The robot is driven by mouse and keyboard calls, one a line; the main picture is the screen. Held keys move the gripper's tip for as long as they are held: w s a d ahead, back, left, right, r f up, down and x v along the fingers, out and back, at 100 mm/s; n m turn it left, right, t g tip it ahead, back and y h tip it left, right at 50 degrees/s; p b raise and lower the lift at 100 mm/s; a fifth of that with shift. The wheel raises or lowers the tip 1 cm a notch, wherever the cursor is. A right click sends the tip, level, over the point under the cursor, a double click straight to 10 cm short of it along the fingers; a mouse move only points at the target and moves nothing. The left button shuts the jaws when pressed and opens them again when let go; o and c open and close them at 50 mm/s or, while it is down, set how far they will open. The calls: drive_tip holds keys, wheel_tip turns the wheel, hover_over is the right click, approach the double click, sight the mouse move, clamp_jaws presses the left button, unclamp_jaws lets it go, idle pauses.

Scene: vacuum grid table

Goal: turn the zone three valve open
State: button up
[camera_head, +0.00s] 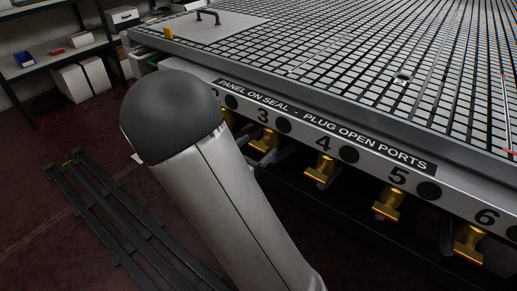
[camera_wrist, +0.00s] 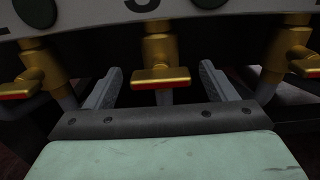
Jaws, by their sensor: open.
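The zone three valve (camera_wrist: 160,76) is a brass body with a flat brass handle, red along its lower edge, below a partly cut-off number 3 in the wrist view. Its handle lies crosswise in that view. My gripper (camera_wrist: 160,70) is open, with one grey finger on each side of the valve; I see a gap on both sides and no contact. In the head view the valve (camera_head: 264,138) shows under the 3 label, with my gripper (camera_head: 268,156) close to it and my arm hiding part of the area.
Similar brass valves sit either side, such as the zone four valve (camera_head: 322,170) and zone five valve (camera_head: 387,203). The grid table (camera_head: 330,60) edge overhangs them.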

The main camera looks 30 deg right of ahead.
drive_tip(key=shift+w+d, duration=0.25)
drive_tip(key=shift+d, duration=0.35)
drive_tip(key=c, duration=1)
